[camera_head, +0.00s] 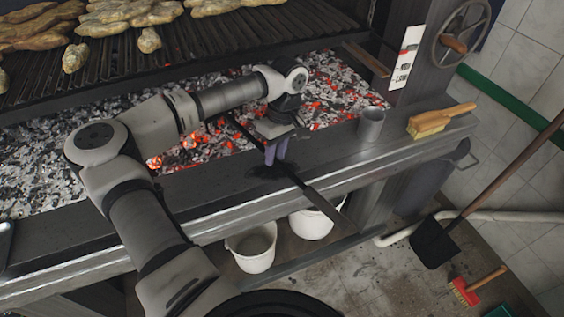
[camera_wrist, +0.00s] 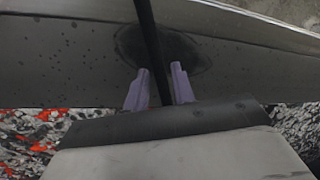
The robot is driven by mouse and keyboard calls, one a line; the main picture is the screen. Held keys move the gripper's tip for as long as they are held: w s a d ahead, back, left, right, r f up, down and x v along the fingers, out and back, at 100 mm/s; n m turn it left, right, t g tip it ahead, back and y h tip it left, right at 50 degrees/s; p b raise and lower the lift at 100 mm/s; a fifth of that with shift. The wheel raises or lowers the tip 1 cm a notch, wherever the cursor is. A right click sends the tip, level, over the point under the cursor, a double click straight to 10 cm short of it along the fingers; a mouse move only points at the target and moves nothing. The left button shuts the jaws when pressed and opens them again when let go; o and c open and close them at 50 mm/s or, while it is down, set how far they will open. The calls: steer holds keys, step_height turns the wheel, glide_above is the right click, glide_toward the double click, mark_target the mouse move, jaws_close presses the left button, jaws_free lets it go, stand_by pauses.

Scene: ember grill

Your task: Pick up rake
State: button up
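The rake (camera_head: 325,208) is a long dark rod lying slantwise across the metal front ledge. Its thicker near end sticks out past the ledge's front edge, and its far part runs over the coals, where I cannot make out its head. My gripper (camera_head: 276,152) points down at the ledge over the rod. In the wrist view the rake's rod (camera_wrist: 149,38) passes between the two purple fingers of my gripper (camera_wrist: 160,84). The fingers stand apart on either side of it, with a small gap visible, so the gripper is open around the rod.
Glowing coals (camera_head: 330,95) lie behind the ledge (camera_head: 215,195), under a grate with food (camera_head: 125,15). White buckets (camera_head: 254,248) are below. A shovel (camera_head: 436,243) leans at right.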

steer(key=shift+f, duration=0.5)
steer(key=shift+c, duration=0.2)
jaws_close()
steer(key=shift+r, duration=0.1)
